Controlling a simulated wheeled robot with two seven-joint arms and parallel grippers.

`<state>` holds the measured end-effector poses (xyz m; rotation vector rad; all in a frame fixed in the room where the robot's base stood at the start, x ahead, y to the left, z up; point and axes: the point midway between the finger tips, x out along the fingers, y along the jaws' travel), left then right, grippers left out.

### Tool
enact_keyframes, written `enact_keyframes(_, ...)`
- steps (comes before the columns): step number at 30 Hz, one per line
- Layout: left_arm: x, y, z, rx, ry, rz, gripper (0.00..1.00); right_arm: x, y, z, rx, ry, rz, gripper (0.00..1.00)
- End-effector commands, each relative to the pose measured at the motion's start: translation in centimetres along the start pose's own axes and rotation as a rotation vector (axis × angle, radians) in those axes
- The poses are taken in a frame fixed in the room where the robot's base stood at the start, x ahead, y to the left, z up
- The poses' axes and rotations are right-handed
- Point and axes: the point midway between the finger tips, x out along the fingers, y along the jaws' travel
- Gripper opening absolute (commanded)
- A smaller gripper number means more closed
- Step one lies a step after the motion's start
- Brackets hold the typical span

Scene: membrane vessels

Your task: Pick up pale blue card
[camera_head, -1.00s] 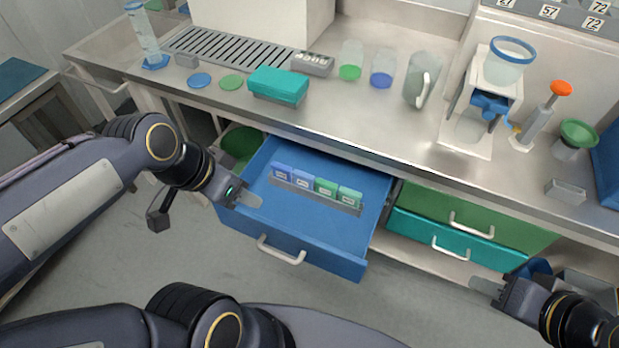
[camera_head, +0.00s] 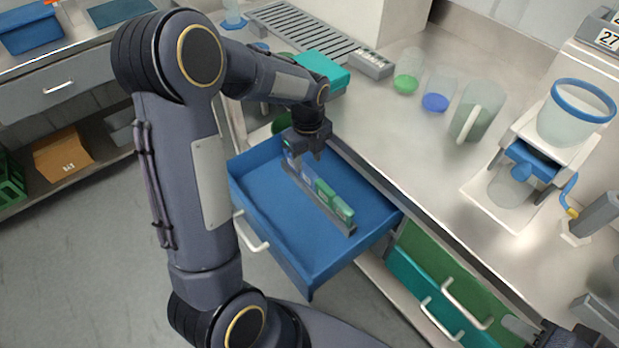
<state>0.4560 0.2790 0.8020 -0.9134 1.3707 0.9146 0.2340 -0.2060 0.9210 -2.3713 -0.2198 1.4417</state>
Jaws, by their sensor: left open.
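The pale blue card (camera_head: 307,170) stands in a dark grey card rack (camera_head: 328,210) in the open blue drawer, partly hidden by my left gripper. My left gripper (camera_head: 307,156) is open and points down over the blue end of the rack; I cannot tell whether its fingers touch the card. A darker blue card (camera_head: 289,154) is at the far end of the row, and green cards (camera_head: 334,198) stand at the near end. My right gripper (camera_head: 518,328) is at the bottom right edge, away from the drawer, its jaw opening unclear.
The open blue drawer (camera_head: 262,222) juts from under the steel counter (camera_head: 410,135). Green and teal drawers (camera_head: 440,262) are to the right.

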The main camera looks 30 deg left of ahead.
Motion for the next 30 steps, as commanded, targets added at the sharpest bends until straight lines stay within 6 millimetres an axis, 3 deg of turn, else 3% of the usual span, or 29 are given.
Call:
enact_keyframes(9, 4.4, 0.1, -0.2, -0.001, 0.001, 0.002, 0.44, 0.3, 0.1, 0.1, 0.0, 0.0, 0.0, 0.36)
enact_keyframes(17, 4.7, 0.1, -0.1, -0.002, 0.001, -0.002, 0.44, 0.3, 0.1, 0.1, 0.0, 0.0, 0.0, 0.36)
enact_keyframes(27, 4.6, 0.1, -0.1, -0.002, 0.001, -0.001, 0.02, 0.3, 0.1, 0.1, 0.0, 0.0, 0.0, 0.36)
enact_keyframes(30, 4.6, 0.1, -0.1, -0.002, 0.001, -0.001, 0.0, 0.3, 0.1, 0.1, 0.0, 0.0, 0.0, 0.36)
